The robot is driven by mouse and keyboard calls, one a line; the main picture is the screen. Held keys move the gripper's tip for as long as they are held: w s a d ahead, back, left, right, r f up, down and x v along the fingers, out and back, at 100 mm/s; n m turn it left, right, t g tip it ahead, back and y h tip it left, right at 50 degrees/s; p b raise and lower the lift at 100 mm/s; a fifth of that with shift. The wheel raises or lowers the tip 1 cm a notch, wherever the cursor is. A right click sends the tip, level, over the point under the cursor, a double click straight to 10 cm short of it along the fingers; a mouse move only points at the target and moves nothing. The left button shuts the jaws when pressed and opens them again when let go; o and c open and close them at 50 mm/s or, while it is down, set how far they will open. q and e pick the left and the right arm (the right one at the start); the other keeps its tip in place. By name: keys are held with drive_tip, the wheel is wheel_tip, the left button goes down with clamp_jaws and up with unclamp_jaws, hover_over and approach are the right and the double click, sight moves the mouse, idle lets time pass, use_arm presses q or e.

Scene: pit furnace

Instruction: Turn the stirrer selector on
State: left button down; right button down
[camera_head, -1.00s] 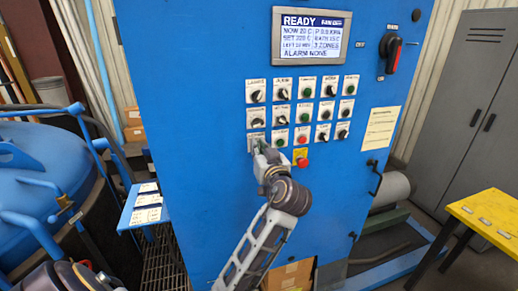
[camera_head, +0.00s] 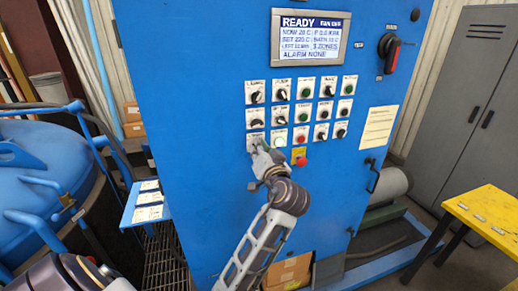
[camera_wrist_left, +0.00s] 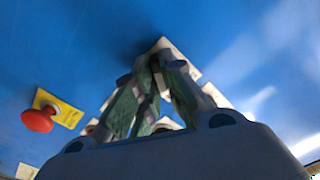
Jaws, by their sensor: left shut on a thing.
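The blue control cabinet (camera_head: 215,200) carries rows of black selector knobs and coloured round buttons or lamps. My left gripper (camera_head: 257,146) is at the lower-left selector, below a white label plate (camera_head: 255,135), and hides most of its knob. The label is too blurred to read for certain. In the left wrist view the gripper fingers (camera_wrist_left: 158,75) close together at the white plate (camera_wrist_left: 165,46) on the blue panel. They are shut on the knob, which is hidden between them. My right gripper is not in view.
A red mushroom button (camera_head: 301,161) on a yellow plate sits close right of the gripper; it also shows in the wrist view (camera_wrist_left: 38,120). A display (camera_head: 311,38) reads READY. A red-black rotary switch (camera_head: 389,47) and a door handle (camera_head: 373,178) stick out at the right.

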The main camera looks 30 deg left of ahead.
use_arm(q)
drive_tip(key=c, duration=1.5)
unclamp_jaws()
drive_tip(key=shift+v, duration=5.95)
